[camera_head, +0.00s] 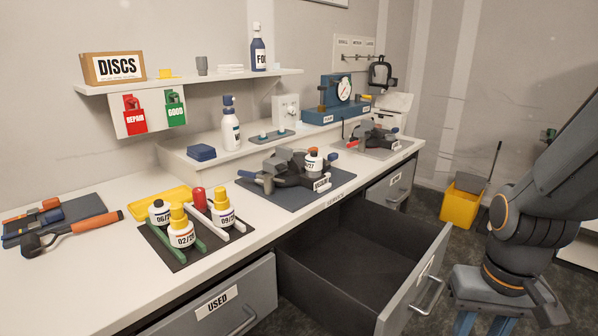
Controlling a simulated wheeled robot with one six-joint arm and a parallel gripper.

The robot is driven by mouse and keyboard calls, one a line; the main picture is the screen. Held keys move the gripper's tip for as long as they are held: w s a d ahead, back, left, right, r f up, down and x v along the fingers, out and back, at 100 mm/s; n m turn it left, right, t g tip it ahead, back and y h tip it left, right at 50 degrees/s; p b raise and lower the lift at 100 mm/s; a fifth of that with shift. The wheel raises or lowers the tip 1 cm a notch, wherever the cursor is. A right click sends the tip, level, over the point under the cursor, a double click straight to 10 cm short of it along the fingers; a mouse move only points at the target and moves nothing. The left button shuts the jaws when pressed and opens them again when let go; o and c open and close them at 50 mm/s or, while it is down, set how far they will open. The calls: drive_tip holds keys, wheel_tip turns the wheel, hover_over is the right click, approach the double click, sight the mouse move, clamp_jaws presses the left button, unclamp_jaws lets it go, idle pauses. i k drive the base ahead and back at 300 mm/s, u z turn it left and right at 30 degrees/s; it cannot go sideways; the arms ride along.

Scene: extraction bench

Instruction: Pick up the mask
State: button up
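A dark mask (380,73), black with a grey middle, is at the right end of the wall rack (354,46), above a pale box at the bench's far end. It seems to hang there, but its contact with the rack is too small to make out. My gripper (482,325) is at the lower right, in front of the bench and far from the mask. It points down with its two blue fingers apart and nothing seen between them. The fingertips are cut off by the bottom edge.
An open, empty-looking drawer (350,262) juts out between my gripper and the bench (105,290). A yellow bucket (459,207) stands on the floor at right. A blue gauge device (338,98) and clamp fixture (372,137) stand near the mask. Bottles and tools crowd the bench.

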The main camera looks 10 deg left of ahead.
sight(294, 158)
drive_tip(key=k, duration=1.15)
drive_tip(key=u, duration=0.65)
drive_tip(key=i, duration=0.5)
drive_tip(key=u, duration=0.7)
drive_tip(key=i, duration=1.15)
drive_tip(key=z, duration=0.7)
